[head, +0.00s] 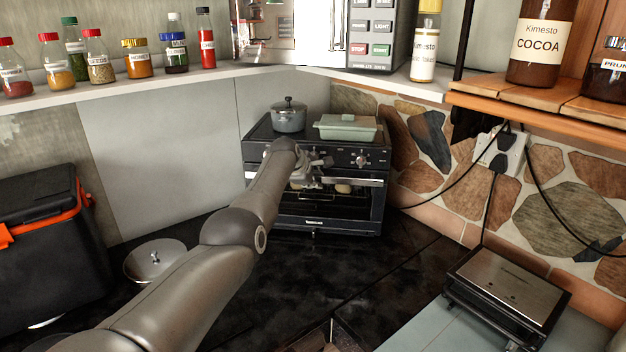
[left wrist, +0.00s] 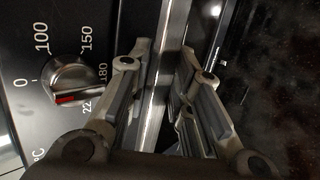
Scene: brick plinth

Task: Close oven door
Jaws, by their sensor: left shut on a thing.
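The black toaster oven (head: 260,165) stands in the back corner of the dark counter. Its door (head: 345,222) looks upright, or nearly so, against the front; I cannot tell if there is a small gap at the top. The silver door handle (head: 368,181) runs across the door's top. My left gripper (head: 318,172) is at the handle, its arm coming in from the left. In the left wrist view, the fingers of my left gripper (left wrist: 160,95) are shut on the handle (left wrist: 164,70), beside a temperature knob (left wrist: 78,80). My right gripper is in neither view.
A pot (head: 289,120) and a green lidded dish (head: 347,130) sit on the oven. A metal lid (head: 155,262) and an orange-trimmed black box (head: 45,235) are at left. A grill (head: 510,285) stands at right. A cable hangs beside the oven.

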